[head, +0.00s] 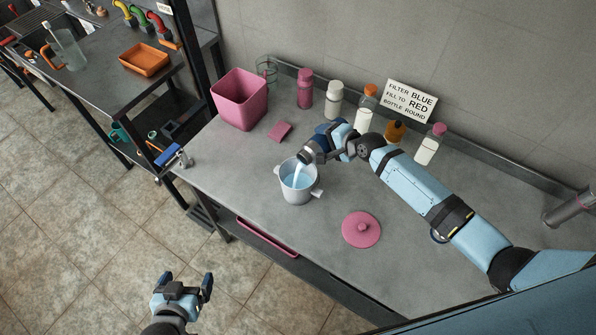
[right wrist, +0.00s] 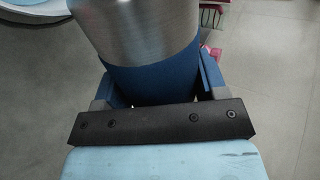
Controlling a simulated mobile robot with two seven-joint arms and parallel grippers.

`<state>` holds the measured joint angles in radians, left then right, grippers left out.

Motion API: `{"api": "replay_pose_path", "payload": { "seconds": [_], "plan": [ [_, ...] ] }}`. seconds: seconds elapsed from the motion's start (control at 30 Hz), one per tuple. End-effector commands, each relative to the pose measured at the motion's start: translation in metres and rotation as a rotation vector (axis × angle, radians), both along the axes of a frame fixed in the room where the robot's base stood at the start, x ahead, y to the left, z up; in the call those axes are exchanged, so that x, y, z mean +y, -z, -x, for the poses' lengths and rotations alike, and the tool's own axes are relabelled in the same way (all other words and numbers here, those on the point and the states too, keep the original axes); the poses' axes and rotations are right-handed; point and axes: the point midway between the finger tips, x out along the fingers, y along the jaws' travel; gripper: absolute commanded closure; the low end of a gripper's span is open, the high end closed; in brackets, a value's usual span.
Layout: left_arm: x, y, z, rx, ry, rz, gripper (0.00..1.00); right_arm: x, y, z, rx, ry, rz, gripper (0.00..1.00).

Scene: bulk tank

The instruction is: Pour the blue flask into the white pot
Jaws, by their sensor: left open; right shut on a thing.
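The white pot (head: 299,195) stands upright and open on the grey counter, with pale bluish liquid inside. My right gripper (head: 326,146) is shut on the blue flask (head: 308,154) above the pot's back rim. The flask is tilted with its metal neck towards the pot, and a pale stream runs from its mouth into the pot. In the right wrist view the flask's metal part and blue body (right wrist: 155,82) sit between the fingers. Much of the flask is hidden by the gripper in the head view. My left gripper (head: 183,285) is open and empty, above the floor in front of the counter.
A pink lid (head: 361,230) lies right of the pot. A pink sponge (head: 279,131) and pink bin (head: 239,100) stand behind left. Several bottles line the wall beside a sign (head: 410,100) reading "FILTER BLUE, FILL TO RED, BOTTLE ROUND".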

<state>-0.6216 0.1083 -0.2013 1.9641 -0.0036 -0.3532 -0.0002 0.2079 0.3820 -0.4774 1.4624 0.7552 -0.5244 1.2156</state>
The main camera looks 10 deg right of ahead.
Motion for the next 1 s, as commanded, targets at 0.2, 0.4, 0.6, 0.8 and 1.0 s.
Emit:
{"api": "replay_pose_path", "payload": {
  "seconds": [0.2, 0.4, 0.6, 0.8, 1.0],
  "plan": [
    [-0.0006, 0.0004, 0.0013, 0.002, 0.0, 0.001, 0.05, 0.0011, -0.0025, 0.0, -0.014, -0.001, 0.019, 0.68],
    [-0.0008, 0.0008, 0.0016, 0.003, 0.001, 0.001, 0.05, 0.0018, -0.0045, 0.0003, -0.025, -0.001, 0.036, 0.68],
    [-0.0009, 0.002, 0.0021, 0.005, 0.001, 0.001, 0.05, 0.0022, -0.0066, 0.0006, -0.036, 0.0, 0.052, 0.68],
    [-0.0009, 0.0028, 0.0023, 0.006, 0.001, 0.001, 0.05, 0.0023, -0.0085, 0.0009, -0.046, 0.0, 0.068, 0.68],
    [-0.0008, 0.0025, 0.0017, 0.005, 0.0, 0.0, 0.05, 0.0028, -0.0102, 0.0013, -0.057, -0.001, 0.085, 0.68]
  ]
}}
